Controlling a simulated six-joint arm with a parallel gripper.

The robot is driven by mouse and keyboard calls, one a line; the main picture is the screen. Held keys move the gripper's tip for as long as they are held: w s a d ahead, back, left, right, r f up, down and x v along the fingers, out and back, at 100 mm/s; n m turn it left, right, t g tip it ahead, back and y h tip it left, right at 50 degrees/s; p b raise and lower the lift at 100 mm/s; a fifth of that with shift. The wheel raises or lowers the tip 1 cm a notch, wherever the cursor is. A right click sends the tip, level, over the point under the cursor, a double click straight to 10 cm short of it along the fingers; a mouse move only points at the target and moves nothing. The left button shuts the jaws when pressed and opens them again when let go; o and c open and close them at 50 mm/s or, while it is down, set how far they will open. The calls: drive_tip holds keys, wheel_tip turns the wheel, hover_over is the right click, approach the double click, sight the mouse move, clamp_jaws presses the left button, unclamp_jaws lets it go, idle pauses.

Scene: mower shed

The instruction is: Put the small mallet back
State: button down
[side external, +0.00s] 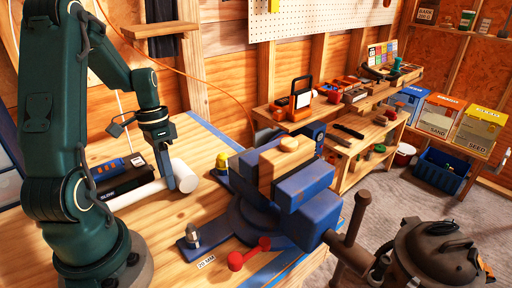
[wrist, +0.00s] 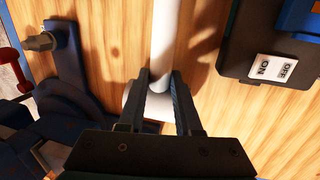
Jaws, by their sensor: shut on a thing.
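The small mallet is white, with a long round handle (side external: 138,194) and a thicker round head (side external: 186,174), over the wooden bench left of the vise. My gripper (side external: 171,180) points down and is shut on the handle close to the head. In the wrist view the handle (wrist: 165,38) runs up the picture from between my fingers (wrist: 160,84). Part of the head (wrist: 147,107) shows behind the fingers; the rest is hidden. I cannot tell whether the mallet touches the bench.
A blue vise (side external: 300,187) clamps a wooden block to the right. A red dumbbell-shaped piece (side external: 248,254) and a "20 MM" label (side external: 206,262) lie near the front edge. Bare bench (side external: 165,230) lies in front.

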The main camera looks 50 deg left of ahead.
drive_tip(key=shift+f, duration=0.55)
idle(0.4)
drive_tip(key=c, duration=0.5)
unclamp_jaws()
drive_tip(key=shift+f, duration=0.1)
drive_tip(key=shift+v, duration=2.6)
